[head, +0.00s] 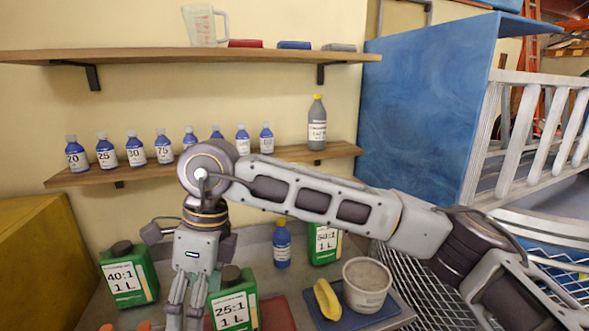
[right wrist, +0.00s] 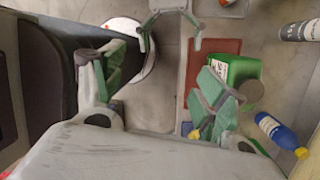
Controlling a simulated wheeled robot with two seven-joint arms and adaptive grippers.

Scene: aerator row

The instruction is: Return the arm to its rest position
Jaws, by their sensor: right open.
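My right arm comes in from the right in the head view and reaches across to the left. Its gripper (head: 184,312) points down, left of the green 25:1 bottle (head: 232,311), in front of the shelves. In the right wrist view its two fingers (right wrist: 164,85) are spread apart with nothing held between them. Grey floor or bench surface shows between the fingers. A pale two-pronged part (right wrist: 170,8) shows at the top of that view; I cannot tell what it belongs to. My left arm does not show in the head view.
A green 40:1 bottle (head: 130,274) stands left of the gripper. A blue bottle (head: 282,244), green 50:1 bottle (head: 325,243) and white tub (head: 367,284) stand to the right, with a yellow item (head: 327,299). Small bottles line the lower shelf (head: 90,176) close behind the arm.

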